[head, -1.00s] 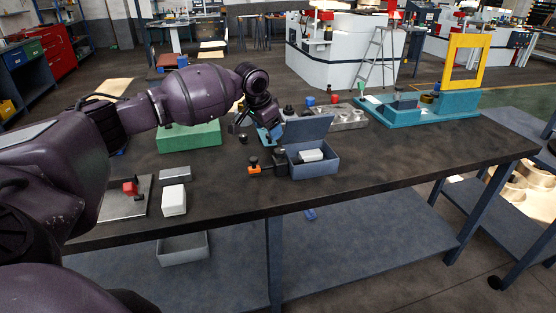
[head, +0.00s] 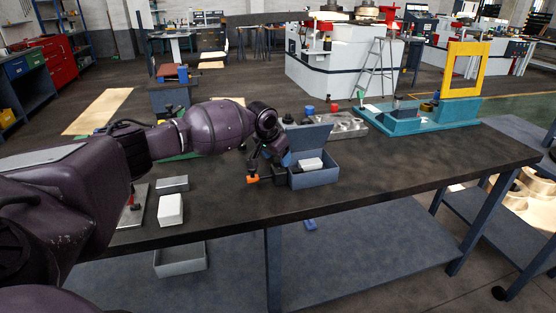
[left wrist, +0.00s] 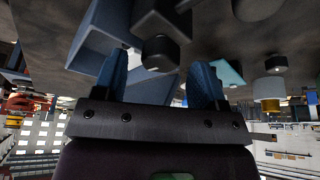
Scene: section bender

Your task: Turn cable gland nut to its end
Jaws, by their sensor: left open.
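In the left wrist view a dark round nut-like cylinder (left wrist: 160,52) sticks out from a dark block (left wrist: 160,18). It looks like the cable gland nut. My left gripper (left wrist: 160,76) is open, with one blue finger on each side of this cylinder. Contact cannot be told. In the head view my left gripper (head: 268,168) is low over the bench, at the left side of a blue-grey open box (head: 316,178), and hides most of the dark block. An orange part (head: 252,180) shows just below and left of the gripper. My right gripper is not in view.
The blue-grey box has a raised lid (head: 308,138) and a white block (head: 310,164) inside. A white box (head: 171,210) and a grey metal block (head: 173,184) lie left on the bench. A teal fixture with a yellow frame (head: 450,70) stands back right. The bench's front right is clear.

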